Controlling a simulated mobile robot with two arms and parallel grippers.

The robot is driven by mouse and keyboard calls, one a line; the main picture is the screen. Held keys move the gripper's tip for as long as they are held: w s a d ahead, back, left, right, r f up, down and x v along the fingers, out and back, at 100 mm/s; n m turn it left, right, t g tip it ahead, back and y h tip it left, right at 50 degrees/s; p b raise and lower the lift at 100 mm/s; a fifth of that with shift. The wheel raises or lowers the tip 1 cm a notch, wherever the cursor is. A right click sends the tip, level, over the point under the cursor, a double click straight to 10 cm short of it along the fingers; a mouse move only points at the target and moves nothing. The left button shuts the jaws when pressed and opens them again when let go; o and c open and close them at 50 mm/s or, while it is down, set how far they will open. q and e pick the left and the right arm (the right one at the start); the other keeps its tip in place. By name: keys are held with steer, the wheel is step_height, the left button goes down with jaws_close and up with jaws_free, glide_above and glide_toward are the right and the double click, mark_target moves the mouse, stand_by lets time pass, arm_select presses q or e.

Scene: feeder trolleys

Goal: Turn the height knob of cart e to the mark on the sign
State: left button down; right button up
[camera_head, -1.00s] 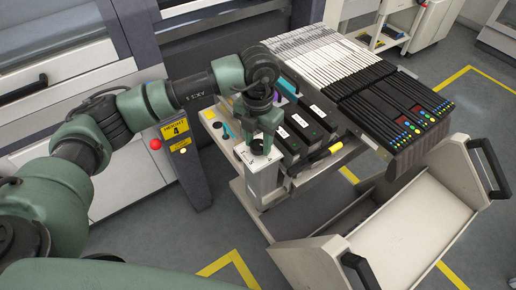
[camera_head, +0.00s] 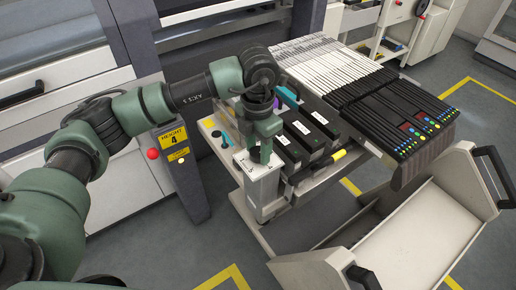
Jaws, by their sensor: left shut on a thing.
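The yellow sign (camera_head: 172,137) reads "HEIGHT 4" and is fixed to a dark post left of the cart. The cart (camera_head: 345,160) carries feeders and has a white post (camera_head: 262,187) at its near left corner, with dark marks on its top face. My left gripper (camera_head: 261,154) points down onto that top face, shut on the height knob there. The gripper hides nearly all of the knob, so its pointer setting cannot be read. I see no letter on the cart. My right gripper is not in view.
A red button (camera_head: 153,154) sits beside the sign. Black boxes (camera_head: 305,137) with white labels stand close behind the gripper. A white tray with black handles (camera_head: 410,225) juts out at the cart's near right. Grey floor with yellow lines is open in front.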

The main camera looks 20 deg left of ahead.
mark_target(258, 151)
arm_select(q)
steer(key=c, duration=0.9)
jaws_free()
steer(key=shift+s+f, duration=0.15)
steer(key=shift+f, duration=0.15)
steer(key=shift+o, duration=0.2)
steer(key=shift+r, duration=0.1)
steer(key=shift+r, duration=0.25)
step_height(258, 151, up, 7)
steer(key=shift+r+b, duration=0.15)
steer(key=shift+b, duration=0.5)
